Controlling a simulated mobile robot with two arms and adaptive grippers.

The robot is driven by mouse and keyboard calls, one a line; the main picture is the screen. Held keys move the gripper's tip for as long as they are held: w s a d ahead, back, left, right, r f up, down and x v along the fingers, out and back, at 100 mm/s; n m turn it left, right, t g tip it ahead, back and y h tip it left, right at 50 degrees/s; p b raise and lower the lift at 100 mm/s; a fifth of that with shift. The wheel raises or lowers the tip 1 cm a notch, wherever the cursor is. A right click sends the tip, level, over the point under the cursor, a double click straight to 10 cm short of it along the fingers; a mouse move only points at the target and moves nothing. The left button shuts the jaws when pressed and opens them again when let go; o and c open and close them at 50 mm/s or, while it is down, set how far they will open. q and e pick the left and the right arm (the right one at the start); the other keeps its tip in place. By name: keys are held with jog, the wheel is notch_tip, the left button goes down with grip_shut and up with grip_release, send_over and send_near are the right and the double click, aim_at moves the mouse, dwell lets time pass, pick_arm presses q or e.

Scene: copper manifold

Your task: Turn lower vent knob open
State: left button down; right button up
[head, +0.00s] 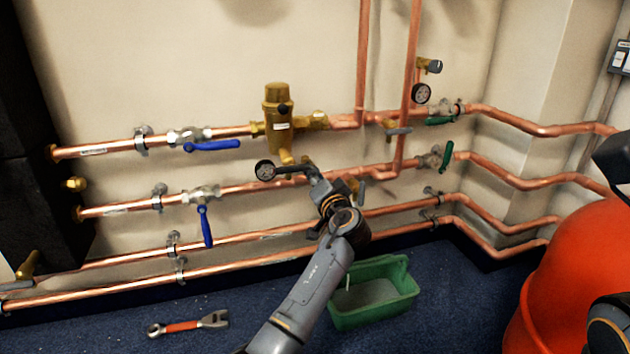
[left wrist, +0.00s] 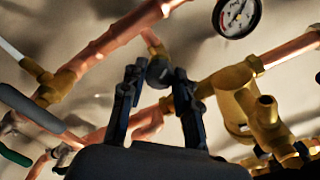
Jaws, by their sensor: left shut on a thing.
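The lower vent knob (left wrist: 158,72) is a small dark grey round knob, seen in the left wrist view between the two fingertips. My left gripper (left wrist: 157,76) is shut on it, one dark finger on each side. The gauge also shows at the top of the left wrist view (left wrist: 238,15). My right gripper is not in view; only parts of my right arm show at the right edge.
Copper pipes run along the wall. Blue lever handles (head: 212,145) are at left, green ones (head: 446,157) at right. A brass valve body (head: 279,108) stands above my gripper. A green tub (head: 372,290) and a wrench (head: 188,324) lie on the floor; a red-orange container (head: 570,275) is at right.

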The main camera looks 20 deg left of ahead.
pick_arm(q)
jog(key=shift+f, duration=0.1)
dwell(0.4)
jog(key=c, duration=1)
grip_release()
jog(key=v, duration=0.7)
jog(key=shift+s+d, duration=0.2)
jog(key=shift+s, duration=0.05)
